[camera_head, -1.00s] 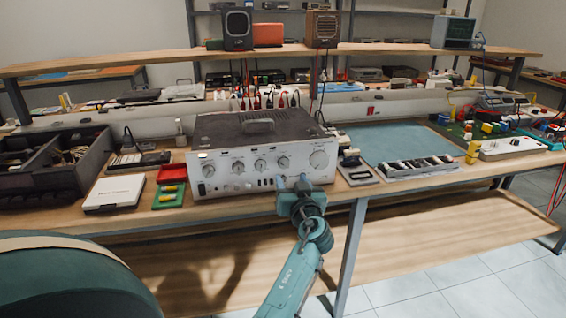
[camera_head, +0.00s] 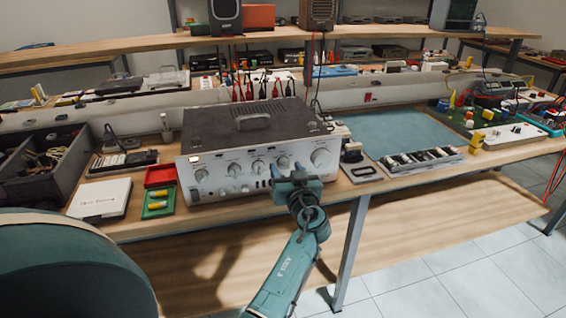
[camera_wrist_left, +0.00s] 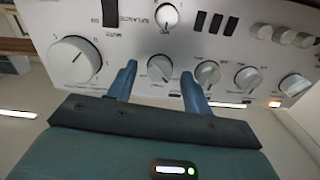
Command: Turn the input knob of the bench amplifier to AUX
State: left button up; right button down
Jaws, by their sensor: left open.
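The bench amplifier (camera_head: 247,130) is a grey box with a silver front panel and a row of round knobs, standing on the bench. My left gripper (camera_head: 286,169) is open and empty at the right half of its front, just below a small knob (camera_head: 283,162). In the left wrist view, where the panel appears upside down, the two blue fingers (camera_wrist_left: 158,72) frame one small knob (camera_wrist_left: 161,68). I cannot tell whether they touch it. The large knob (camera_wrist_left: 73,60) is left of them there. Which knob is the input one cannot be read. My right gripper is not in view.
Left of the amplifier lie a green tray (camera_head: 158,203), a red tray (camera_head: 161,175) and a white box (camera_head: 100,198). To the right are a small grey device (camera_head: 361,172) and a teal mat (camera_head: 400,133). A shelf (camera_head: 130,52) runs above the bench.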

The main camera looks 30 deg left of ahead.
pick_arm(q)
jog(key=shift+w+a, duration=0.2)
jog(key=shift+a, duration=0.05)
jog(key=shift+c, duration=0.4)
jog(key=c, duration=0.9)
